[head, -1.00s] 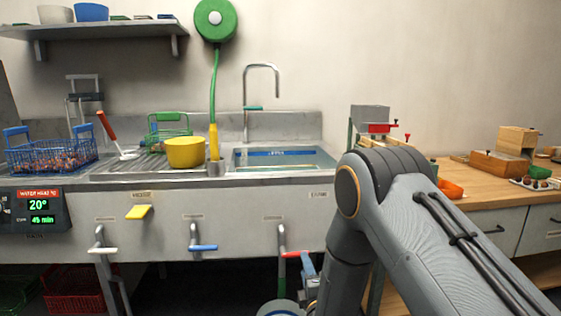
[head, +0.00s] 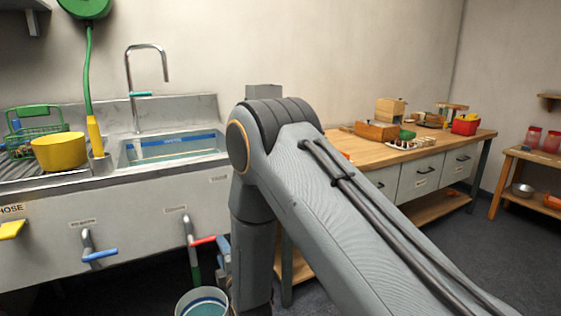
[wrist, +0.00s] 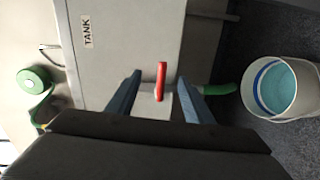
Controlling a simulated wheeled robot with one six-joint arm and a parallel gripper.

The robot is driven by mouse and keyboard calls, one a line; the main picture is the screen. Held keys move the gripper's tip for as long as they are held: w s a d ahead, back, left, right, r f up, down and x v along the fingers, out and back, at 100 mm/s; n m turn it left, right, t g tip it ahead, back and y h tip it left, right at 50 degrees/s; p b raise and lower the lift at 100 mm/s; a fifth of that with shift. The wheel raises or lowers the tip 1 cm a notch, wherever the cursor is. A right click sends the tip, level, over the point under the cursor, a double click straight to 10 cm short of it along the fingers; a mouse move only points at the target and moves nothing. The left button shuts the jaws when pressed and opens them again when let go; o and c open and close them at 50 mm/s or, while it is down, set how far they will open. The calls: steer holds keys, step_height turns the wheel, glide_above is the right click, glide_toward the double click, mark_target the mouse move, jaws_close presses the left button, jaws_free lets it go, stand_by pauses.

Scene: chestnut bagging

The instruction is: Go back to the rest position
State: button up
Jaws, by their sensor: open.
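My gripper (wrist: 160,97) shows in the wrist view as two blue-grey fingers, spread apart. The red lever handle (wrist: 161,80) of the tank valve appears between the fingers in that picture, with nothing visibly gripped. In the head view the red handle (head: 203,240) sits on the drain pipe under the sink (head: 175,148). My arm fills the middle of the head view and hides most of the gripper, whose blue edge shows just right of the valve.
A bucket (head: 203,303) with a blue-rimmed inside stands on the floor below the valve. The wooden counter (head: 370,152) carries boxes at the right. A low shelf table (head: 525,155) stands farther right, with open floor before it.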

steer(key=s+d+r+m+g+h, duration=0.3)
steer(key=d+r+m+g, duration=0.15)
steer(key=d, duration=0.35)
steer(key=s+d+r+m+g+h, duration=0.2)
steer(key=s+d+r+m+g, duration=0.15)
steer(key=d+r+m, duration=0.35)
steer(key=s+d+r+m+g+h, duration=0.1)
steer(key=s+d+r+m+g, duration=0.15)
steer(key=s+d, duration=0.5)
steer(key=s+d+r+m+g+h+p, duration=0.15)
steer(key=s+d+m, duration=0.25)
steer(key=s, duration=0.7)
steer(key=s+d+r+m+g, duration=0.3)
steer(key=s+d, duration=0.3)
steer(key=s, duration=0.3)
steer(key=d+r+m+p, duration=0.2)
steer(key=d+r+p, duration=0.6)
steer(key=p, duration=0.7)
steer(key=shift+d+h+p, duration=0.35)
steer(key=shift+d+h, duration=0.05)
steer(key=shift+h, duration=0.05)
